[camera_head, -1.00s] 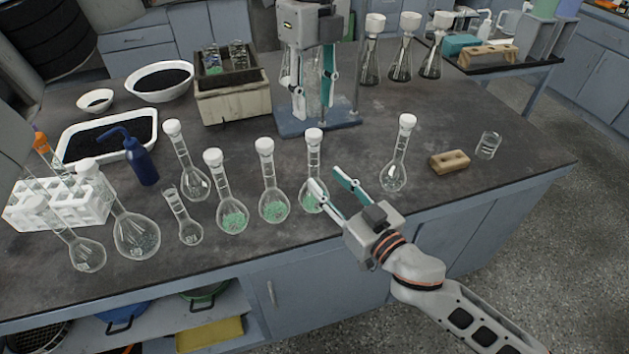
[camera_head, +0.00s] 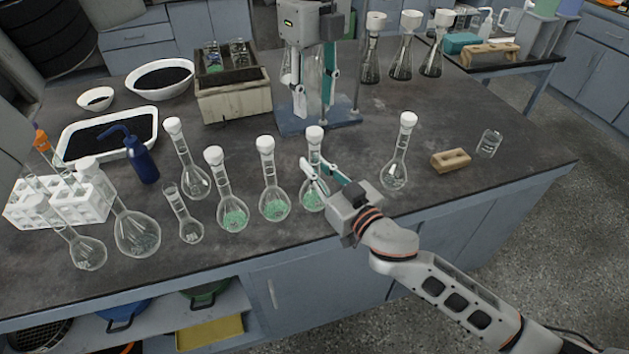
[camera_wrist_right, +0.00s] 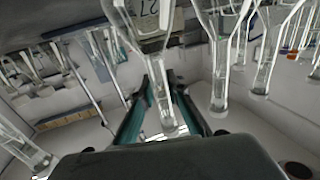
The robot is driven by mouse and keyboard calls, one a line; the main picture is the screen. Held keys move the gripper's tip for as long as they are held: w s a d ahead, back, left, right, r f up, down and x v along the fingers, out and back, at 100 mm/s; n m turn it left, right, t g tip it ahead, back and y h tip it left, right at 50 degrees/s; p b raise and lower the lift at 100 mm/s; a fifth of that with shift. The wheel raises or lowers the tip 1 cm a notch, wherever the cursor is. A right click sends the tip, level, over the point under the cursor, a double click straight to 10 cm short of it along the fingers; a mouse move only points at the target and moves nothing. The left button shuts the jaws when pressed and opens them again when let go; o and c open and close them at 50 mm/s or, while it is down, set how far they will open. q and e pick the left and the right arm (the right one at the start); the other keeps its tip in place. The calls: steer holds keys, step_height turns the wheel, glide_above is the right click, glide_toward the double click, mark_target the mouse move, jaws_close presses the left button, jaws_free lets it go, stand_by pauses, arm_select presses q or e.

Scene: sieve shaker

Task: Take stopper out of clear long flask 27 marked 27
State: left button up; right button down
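Several clear long-necked flasks with white stoppers stand on the dark bench. My right gripper (camera_head: 312,168) is at the neck of the clear flask with green contents (camera_head: 313,199), the rightmost of the green row, below its white stopper (camera_head: 314,133). In the right wrist view, a clear neck (camera_wrist_right: 163,108) lies between the open teal fingers of the right gripper (camera_wrist_right: 160,110), with visible gaps beside it. My left gripper (camera_head: 314,108) hangs open above a blue base at the back.
Another stoppered flask (camera_head: 395,174) stands to the right, near a wooden block (camera_head: 450,161) and a small beaker (camera_head: 488,144). Green-filled flasks (camera_head: 273,207) stand close on the left. The blue base (camera_head: 340,121) carries upright rods. The bench's right end is mostly clear.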

mark_target(314, 130)
arm_select(q)
steer(key=m, duration=0.8)
steer(key=shift+m, duration=0.3)
steer(key=m, duration=1.5)
steer(key=shift+m, duration=0.3)
steer(key=m, duration=0.7)
steer(key=shift+f, duration=4)
